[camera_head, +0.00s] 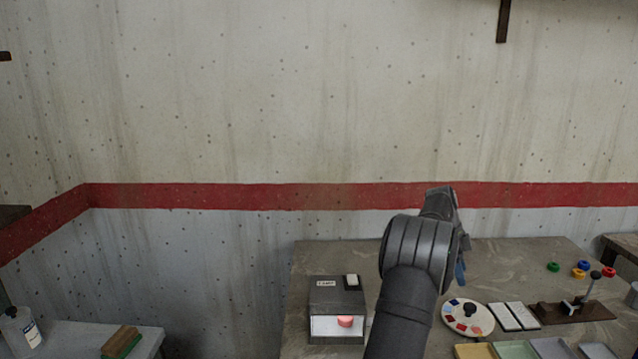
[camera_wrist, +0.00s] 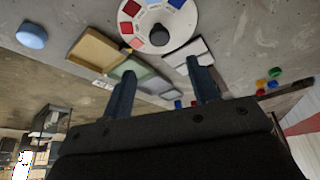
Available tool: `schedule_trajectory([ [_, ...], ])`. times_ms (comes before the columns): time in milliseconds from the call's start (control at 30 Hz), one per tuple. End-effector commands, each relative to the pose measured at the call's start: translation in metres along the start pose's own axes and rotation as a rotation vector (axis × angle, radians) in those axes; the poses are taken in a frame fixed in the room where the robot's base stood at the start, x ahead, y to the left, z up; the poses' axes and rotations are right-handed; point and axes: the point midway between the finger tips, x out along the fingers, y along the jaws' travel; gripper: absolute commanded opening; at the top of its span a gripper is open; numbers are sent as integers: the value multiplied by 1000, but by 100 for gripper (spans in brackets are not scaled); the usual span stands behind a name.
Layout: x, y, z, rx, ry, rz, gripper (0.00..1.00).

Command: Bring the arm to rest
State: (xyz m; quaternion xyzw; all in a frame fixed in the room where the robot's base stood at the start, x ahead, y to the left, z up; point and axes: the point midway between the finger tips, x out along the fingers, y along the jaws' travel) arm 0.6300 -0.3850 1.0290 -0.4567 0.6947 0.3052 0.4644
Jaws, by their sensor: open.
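My arm rises from the lower edge of the head view and bends over the table (camera_head: 510,258). My gripper (camera_wrist: 160,68) shows in the wrist view with its two dark blue fingers apart and nothing between them. In the head view only a bit of blue finger (camera_head: 461,268) shows beside the arm; the rest is hidden. A white disc with coloured patches and a dark knob (camera_wrist: 158,20) lies beyond the fingertips in the wrist view. It also shows right of the arm in the head view (camera_head: 468,318).
A dark box (camera_head: 337,285) with a lit opening holding a red thing stands left of the arm. Right are white plates (camera_head: 514,316), a brown stand (camera_head: 573,313), coloured rings (camera_head: 579,272) and shallow trays (camera_head: 515,350). A blue round thing (camera_wrist: 31,33) shows in the wrist view.

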Motion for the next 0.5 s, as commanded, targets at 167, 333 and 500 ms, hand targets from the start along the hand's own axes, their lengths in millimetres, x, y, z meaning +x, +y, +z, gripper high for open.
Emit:
schedule_trajectory([
  [167, -37, 0, 0, 0, 0, -3, 55],
  [333, -60, 1, 0, 0, 0, 4, 55],
  [500, -22, 1, -1, 0, 0, 5, 55],
])
